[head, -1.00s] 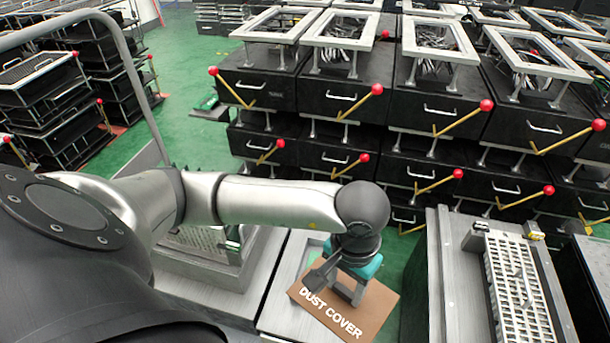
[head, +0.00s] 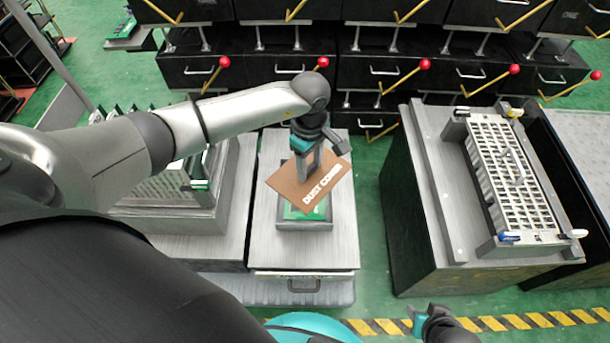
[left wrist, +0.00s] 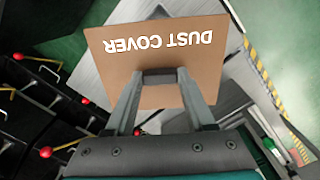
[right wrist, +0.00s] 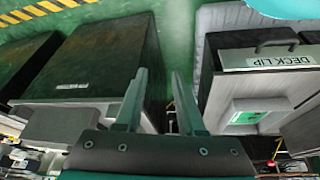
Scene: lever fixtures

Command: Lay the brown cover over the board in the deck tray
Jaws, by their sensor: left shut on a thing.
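The brown cover (head: 284,183), lettered DUST COVER, is held by my left gripper (head: 304,176). The green board (head: 296,212) shows in the tray below the cover. The board also shows in the right wrist view (right wrist: 246,117). My right gripper (right wrist: 158,72) is open and empty; part of it shows low in the head view (head: 418,320).
The tray sits on a grey metal deck (head: 340,240) with a handle at its front. A large fixture with a white grid (head: 510,170) stands to the right, beyond a green floor gap. Black drawer units with red-knobbed levers (head: 425,64) line the back.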

